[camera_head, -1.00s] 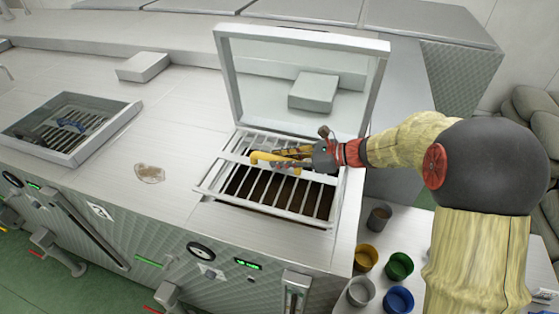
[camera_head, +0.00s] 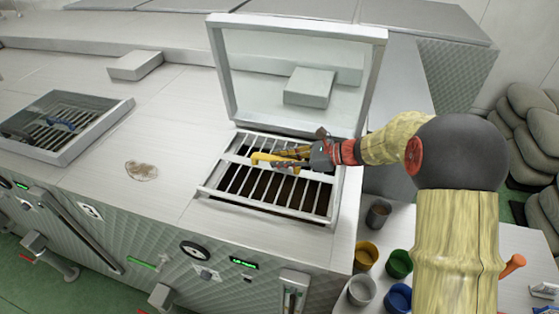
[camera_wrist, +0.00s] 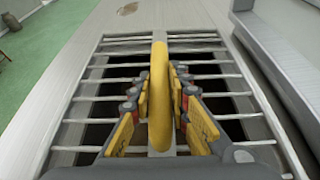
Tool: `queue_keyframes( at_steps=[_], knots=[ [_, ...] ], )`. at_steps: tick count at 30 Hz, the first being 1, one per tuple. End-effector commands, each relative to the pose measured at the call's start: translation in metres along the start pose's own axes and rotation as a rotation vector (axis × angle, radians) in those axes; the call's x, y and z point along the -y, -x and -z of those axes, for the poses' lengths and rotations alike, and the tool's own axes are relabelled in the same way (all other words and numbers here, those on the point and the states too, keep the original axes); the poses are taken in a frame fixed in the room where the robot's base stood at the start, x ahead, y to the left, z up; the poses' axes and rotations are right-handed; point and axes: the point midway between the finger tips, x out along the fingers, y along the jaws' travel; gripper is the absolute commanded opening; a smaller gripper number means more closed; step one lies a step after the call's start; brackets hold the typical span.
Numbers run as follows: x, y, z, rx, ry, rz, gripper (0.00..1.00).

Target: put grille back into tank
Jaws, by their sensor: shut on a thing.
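The metal grille (camera_head: 232,181) lies over the dark opening of the tank (camera_head: 300,233), with bars running across it. In the head view it looks nearly level over the opening; I cannot tell whether it is fully seated. A yellow handle (camera_head: 262,158) stands on the grille's middle strip. My gripper (camera_head: 283,160) is shut on the handle, coming from the right. In the wrist view the grille (camera_wrist: 88,88) fills the middle, and the yellow handle (camera_wrist: 159,75) stands between the fingers of my gripper (camera_wrist: 161,105).
The open lid (camera_head: 250,88) stands upright behind the opening. A second tank with a closed clear lid (camera_head: 95,133) is at left, with a brown stain (camera_head: 141,170) between. Several cups, one blue (camera_head: 398,298), stand on a side table at lower right.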

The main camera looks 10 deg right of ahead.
Motion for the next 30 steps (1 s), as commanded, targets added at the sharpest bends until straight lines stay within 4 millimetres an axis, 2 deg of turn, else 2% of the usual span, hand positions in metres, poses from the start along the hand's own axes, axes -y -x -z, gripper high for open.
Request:
queue_keyframes(
  at_steps=[15,29,30],
  knots=[
    [0.003,-0.012,0.028,0.003,0.003,0.002,0.0],
    [0.003,-0.014,0.032,0.003,0.003,0.002,0.0],
    [0.003,-0.014,0.032,0.003,0.003,0.002,0.18]
  ],
)
